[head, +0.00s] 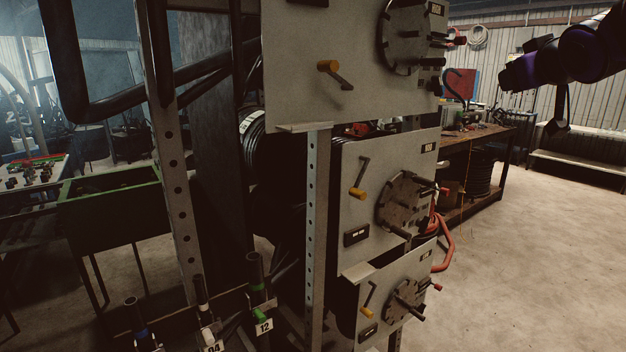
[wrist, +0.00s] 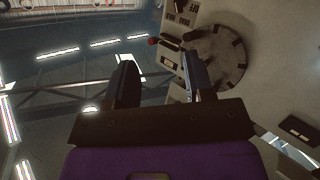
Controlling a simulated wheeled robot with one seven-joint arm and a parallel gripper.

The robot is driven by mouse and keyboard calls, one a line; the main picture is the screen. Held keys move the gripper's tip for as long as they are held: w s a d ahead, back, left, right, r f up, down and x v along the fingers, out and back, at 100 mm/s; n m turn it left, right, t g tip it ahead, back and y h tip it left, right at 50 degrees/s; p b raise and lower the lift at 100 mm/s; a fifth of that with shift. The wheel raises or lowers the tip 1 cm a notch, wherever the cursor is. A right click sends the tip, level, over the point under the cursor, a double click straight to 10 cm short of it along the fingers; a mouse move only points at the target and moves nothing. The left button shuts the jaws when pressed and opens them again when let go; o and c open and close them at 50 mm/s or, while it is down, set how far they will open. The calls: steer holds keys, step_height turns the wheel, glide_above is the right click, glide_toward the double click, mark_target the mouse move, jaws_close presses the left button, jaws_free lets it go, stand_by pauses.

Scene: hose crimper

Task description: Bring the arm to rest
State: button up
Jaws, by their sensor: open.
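My gripper (wrist: 160,82) is open and empty in the wrist view, its two dark fingers apart with nothing between them. Behind the right finger, a grey panel with a round dial plate (wrist: 222,58) shows; I cannot tell whether the finger is clear of it by much.
A rack holds stacked grey crimper panels (head: 355,155) with yellow-knobbed cranks and round dials. A workbench (head: 465,145) stands behind. A red hose (head: 443,245) hangs beside the middle panel. A green bin (head: 110,205) is at left. Floor at right (head: 545,260) is clear.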

steer(key=s+a+f+g, duration=0.2)
steer(key=s+f, duration=0.4)
steer(key=s, duration=0.3)
steer(key=s+a+f+m+g+y, duration=0.1)
steer(key=s+a+f+g, duration=0.2)
steer(key=s+f, duration=0.3)
steer(key=s+a+f+m+g+y, duration=0.1)
steer(key=s+f+g, duration=0.4)
steer(key=s, duration=0.8)
steer(key=shift+a+f, duration=0.6)
steer(key=shift+a, duration=0.25)
steer(key=shift+c, duration=0.5)
